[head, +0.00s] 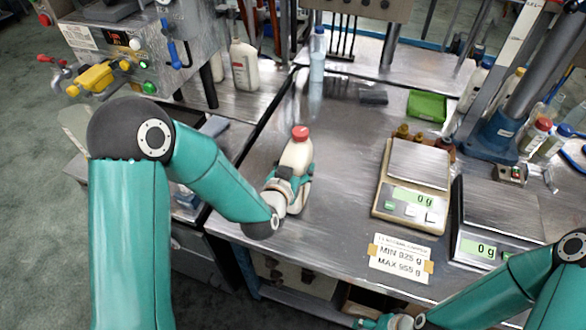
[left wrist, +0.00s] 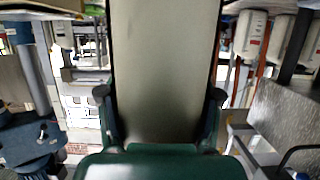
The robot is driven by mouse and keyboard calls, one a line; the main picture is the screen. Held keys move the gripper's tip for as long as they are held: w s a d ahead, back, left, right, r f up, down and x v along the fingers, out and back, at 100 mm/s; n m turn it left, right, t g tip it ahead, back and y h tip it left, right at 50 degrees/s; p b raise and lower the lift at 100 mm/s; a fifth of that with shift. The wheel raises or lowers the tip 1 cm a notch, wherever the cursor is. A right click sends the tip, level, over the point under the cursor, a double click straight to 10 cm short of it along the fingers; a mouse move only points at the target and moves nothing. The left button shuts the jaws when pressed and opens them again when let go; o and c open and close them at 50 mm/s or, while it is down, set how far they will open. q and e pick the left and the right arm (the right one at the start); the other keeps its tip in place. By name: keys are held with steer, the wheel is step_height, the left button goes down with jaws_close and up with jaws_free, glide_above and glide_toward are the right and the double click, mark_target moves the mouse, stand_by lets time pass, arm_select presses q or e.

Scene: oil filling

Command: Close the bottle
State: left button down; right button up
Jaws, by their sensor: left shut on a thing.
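A cream bottle (head: 297,156) with a red cap (head: 300,132) on its top stands near the left side of the metal table. My left gripper (head: 294,184) is shut around the bottle's lower body, one finger on each side. In the left wrist view the bottle's pale body (left wrist: 165,70) fills the middle between the fingers; its cap is out of that view. I cannot tell how tightly the cap sits. My right gripper (head: 375,322) is low at the bottom edge, beside the table front, partly cut off, and its opening is unclear.
Two scales (head: 409,207) (head: 490,247) reading 0 g stand on the right, with a label card (head: 401,258) in front. A machine with a yellow valve (head: 98,77) stands at left. The table's middle is clear.

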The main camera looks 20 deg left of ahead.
arm_select(q)
steer(key=shift+f, duration=0.7)
steer(key=shift+c, duration=1.1)
jaws_free()
steer(key=shift+f, duration=0.1)
